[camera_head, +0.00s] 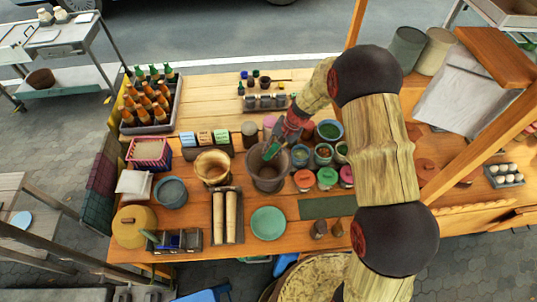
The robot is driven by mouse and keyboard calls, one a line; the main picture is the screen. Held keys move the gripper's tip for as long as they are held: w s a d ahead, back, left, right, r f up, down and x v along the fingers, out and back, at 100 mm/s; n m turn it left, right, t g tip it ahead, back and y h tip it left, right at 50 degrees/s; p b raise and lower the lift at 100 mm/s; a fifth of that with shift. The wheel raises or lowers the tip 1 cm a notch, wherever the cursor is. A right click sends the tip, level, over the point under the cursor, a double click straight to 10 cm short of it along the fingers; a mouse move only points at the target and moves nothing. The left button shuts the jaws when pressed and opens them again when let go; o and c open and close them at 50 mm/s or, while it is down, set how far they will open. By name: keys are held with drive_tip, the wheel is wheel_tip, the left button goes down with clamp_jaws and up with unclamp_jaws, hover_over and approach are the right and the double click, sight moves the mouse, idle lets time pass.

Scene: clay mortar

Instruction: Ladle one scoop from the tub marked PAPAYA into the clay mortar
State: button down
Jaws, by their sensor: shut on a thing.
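My gripper (284,137) reaches down from the upper right, over the back right rim of a deep brown pot (268,180) that looks like the clay mortar. It is shut on a utensil, probably the ladle, mostly hidden by the gripper. A green part (271,151) shows at the pot's mouth; I cannot tell whether it is inside or above, or whether it carries food.
A tan mortar-like vessel (213,168) stands left of the pot. Red- and green-lidded jars (327,178) stand to its right, a green plate (268,223) in front. A bottle crate (150,105) is at the back left. The back middle of the wooden table (210,95) is clear.

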drive_tip(key=shift+s+d+f+t+y+b, duration=0.35)
drive_tip(key=shift+d+y+b, duration=0.25)
drive_tip(key=shift+b, duration=1.5)
drive_tip(key=s+d+f+n+t+y+b, duration=0.1)
drive_tip(key=s+d+f+t+y+b, duration=0.2)
drive_tip(key=b, duration=2.1)
wheel_tip(320, 180, down, 3)
drive_tip(key=d+y, duration=0.2)
drive_tip(key=y, duration=0.2)
drive_tip(key=shift+b, duration=0.35)
drive_tip(key=shift+t, duration=0.25)
drive_tip(key=shift+d, duration=0.15)
